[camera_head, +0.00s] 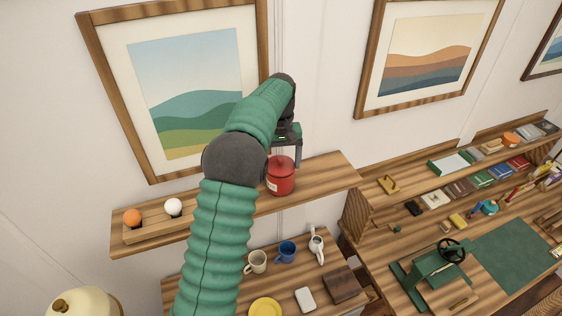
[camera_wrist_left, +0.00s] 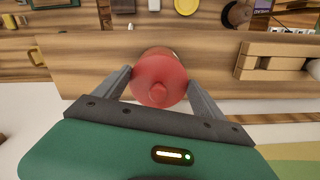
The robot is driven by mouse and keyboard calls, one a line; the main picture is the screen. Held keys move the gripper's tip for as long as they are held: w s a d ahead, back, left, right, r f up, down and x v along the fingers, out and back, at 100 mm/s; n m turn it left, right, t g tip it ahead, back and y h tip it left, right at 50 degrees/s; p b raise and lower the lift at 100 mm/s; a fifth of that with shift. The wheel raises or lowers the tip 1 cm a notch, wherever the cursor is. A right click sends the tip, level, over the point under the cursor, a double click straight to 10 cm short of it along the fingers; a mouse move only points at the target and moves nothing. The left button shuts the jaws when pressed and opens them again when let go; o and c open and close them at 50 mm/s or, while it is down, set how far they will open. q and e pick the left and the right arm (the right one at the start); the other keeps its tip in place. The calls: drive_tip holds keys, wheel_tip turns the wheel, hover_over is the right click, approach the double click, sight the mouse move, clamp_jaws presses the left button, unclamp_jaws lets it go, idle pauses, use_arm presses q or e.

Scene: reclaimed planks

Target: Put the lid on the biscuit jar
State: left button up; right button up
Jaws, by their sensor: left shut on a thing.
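The red biscuit jar (camera_head: 281,182) stands upright on the wooden wall shelf, with a small pale label on its front. The red round lid (camera_wrist_left: 158,80) with a centre knob shows in the left wrist view, between the two grey fingers of my left gripper (camera_wrist_left: 160,88). In the head view the lid (camera_head: 281,161) appears at the jar's top; I cannot tell whether it is fully seated. My left gripper (camera_head: 290,155) is at the jar's top, shut on the lid, partly hidden by my green arm. The lid hides most of the jar in the wrist view. My right gripper is not in view.
The wall shelf (camera_head: 325,178) is clear right of the jar. A wooden holder (camera_head: 155,228) with an orange ball (camera_head: 132,217) and a white ball (camera_head: 173,207) is at its left. Below are mugs, a white jug (camera_head: 316,243) and a yellow plate (camera_head: 265,308). Framed pictures hang behind.

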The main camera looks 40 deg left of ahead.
use_arm(q)
drive_tip(key=o, duration=1.3)
drive_tip(key=shift+r, duration=0.15)
drive_tip(key=shift+r, duration=3.4)
clamp_jaws()
drive_tip(key=shift+f, duration=0.1)
